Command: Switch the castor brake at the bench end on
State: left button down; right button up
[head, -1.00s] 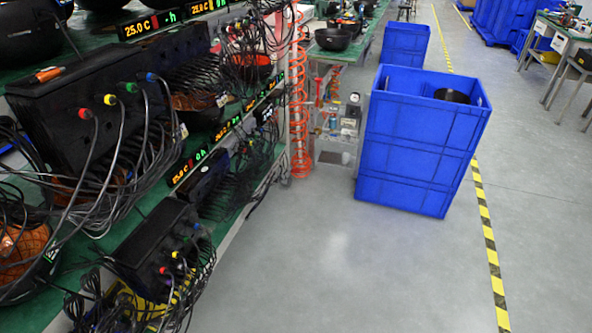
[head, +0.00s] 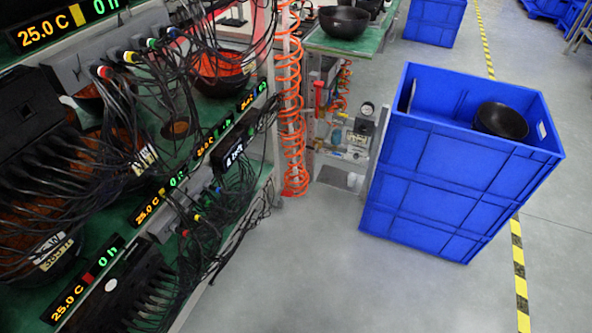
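Neither of my grippers is in the head view. The green-topped bench (head: 372,42) stands beyond the rack, with its near end facing me at the upper middle. An air-fitting panel with a gauge (head: 366,108) is at that end, above a pale plate (head: 341,178) near the floor. I cannot make out a castor or its brake lever. The blue crate stack hides part of the bench end's right side.
The rack (head: 262,190) with green shelves, cables and "25.0 C" displays fills the left. An orange coiled hose (head: 290,110) hangs at its far end. A blue crate stack (head: 440,170) holding a black bowl (head: 501,121) stands right of it. Grey floor (head: 310,270) between is clear.

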aim_at(287, 194)
jog(key=i+l, duration=0.15)
jog(key=i, duration=0.4)
jog(key=i+l, duration=0.2)
jog(key=i, duration=0.35)
jog(key=i+l, duration=0.15)
jog(key=i, duration=0.35)
